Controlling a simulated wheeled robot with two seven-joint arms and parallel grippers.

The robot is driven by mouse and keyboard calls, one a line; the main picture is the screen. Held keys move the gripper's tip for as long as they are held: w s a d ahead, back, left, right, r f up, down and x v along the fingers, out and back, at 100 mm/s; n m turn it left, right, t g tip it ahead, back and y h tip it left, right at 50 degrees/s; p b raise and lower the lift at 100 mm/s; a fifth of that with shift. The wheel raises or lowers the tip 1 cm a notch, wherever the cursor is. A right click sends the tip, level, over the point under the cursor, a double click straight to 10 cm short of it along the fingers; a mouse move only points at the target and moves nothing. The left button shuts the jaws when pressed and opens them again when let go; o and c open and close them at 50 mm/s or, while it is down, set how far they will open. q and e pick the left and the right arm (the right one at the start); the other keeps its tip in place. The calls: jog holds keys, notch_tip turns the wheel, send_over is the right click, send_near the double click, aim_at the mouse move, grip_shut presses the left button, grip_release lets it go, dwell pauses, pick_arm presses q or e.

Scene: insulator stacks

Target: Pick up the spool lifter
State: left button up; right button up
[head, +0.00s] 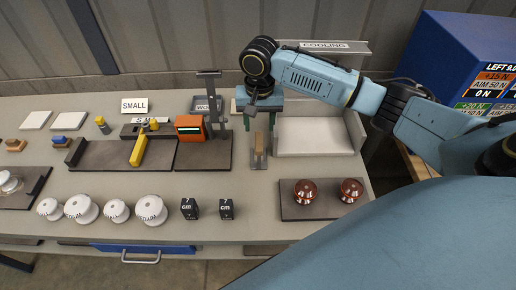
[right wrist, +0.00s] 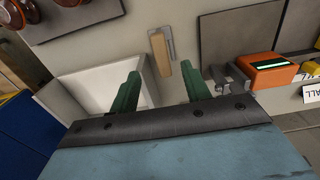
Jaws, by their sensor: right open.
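The likely spool lifter is a small tool with a wooden handle and a grey metal part (head: 259,152), lying on the table left of the white tray. In the right wrist view, its wooden handle (right wrist: 159,54) shows just beyond the gap between my fingertips. My right gripper (head: 260,120) is open and empty, with its green fingers pointing down behind the tool in the head view. The green fingers also show in the right wrist view (right wrist: 161,76), spread apart on either side of the handle's line. My left gripper is not in view.
The white tray (head: 314,151) is right of the tool, under a COOLING sign (head: 323,45). Two brown insulators stand on a dark mat (head: 316,214). An orange device (head: 190,128) stands to the left. White spools (head: 150,210) and black blocks (head: 189,209) line the front edge.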

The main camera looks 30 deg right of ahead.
aim_at(259, 142)
jog(key=f, duration=0.9)
jog(key=shift+w+d, duration=0.15)
jog(key=shift+w, duration=0.15)
jog(key=shift+c, duration=0.5)
jog(key=shift+r, duration=0.1)
grip_shut()
